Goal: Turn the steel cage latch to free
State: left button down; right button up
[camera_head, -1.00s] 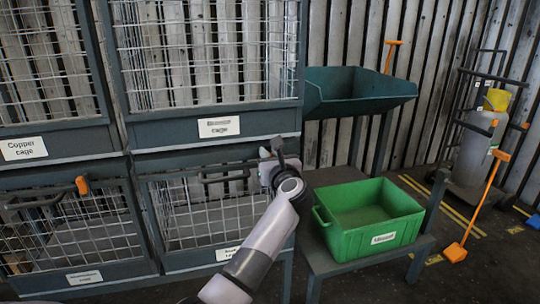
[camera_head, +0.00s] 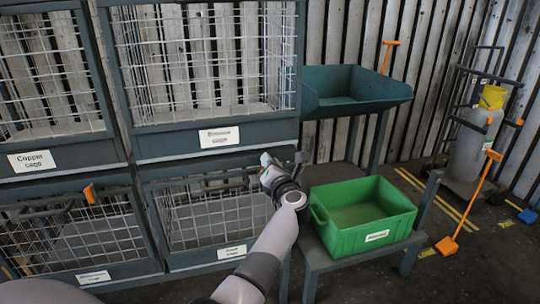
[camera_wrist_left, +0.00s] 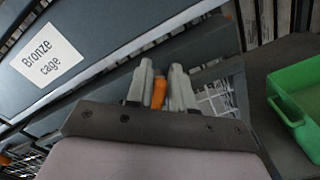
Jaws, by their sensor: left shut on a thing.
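The lower middle cage (camera_head: 215,215) has a wire mesh door and a small white label (camera_head: 232,252), too small to read surely; it may be the steel cage. My left gripper (camera_head: 266,161) is at this cage's upper right corner. In the left wrist view, its two grey fingers (camera_wrist_left: 160,88) are shut on an orange latch handle (camera_wrist_left: 158,93), which shows between them. The head view hides the latch behind the gripper. My right gripper is not in view.
The bronze cage label (camera_wrist_left: 47,57) is above the gripper. Another orange latch (camera_head: 90,193) is on the lower left cage. A green bin (camera_head: 375,238) stands on a low table (camera_head: 325,262) just right of my arm. A dark green hopper (camera_head: 355,105) is behind.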

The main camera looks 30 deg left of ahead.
pick_arm(q)
jog(key=m+p, duration=0.1)
jog(key=m, duration=0.1)
jog(key=m+p, duration=0.1)
jog(key=m, duration=0.1)
jog(key=shift+w+d+f+m+p, duration=0.1)
jog(key=shift+d+m+p, duration=0.05)
jog(key=shift+m+p, duration=0.2)
jog(key=shift+f+m+p, duration=0.15)
jog(key=shift+m+p, duration=0.5)
jog(key=shift+m, duration=0.5)
jog(key=shift+f+m+p, duration=0.1)
jog(key=shift+m+p, duration=0.2)
jog(key=shift+m, duration=0.4)
jog(key=shift+f+m, duration=0.1)
jog(key=shift+m, duration=0.7)
jog(key=shift+f+p, duration=0.1)
jog(key=shift+p, duration=0.2)
jog(key=c, duration=1.1)
grip_release()
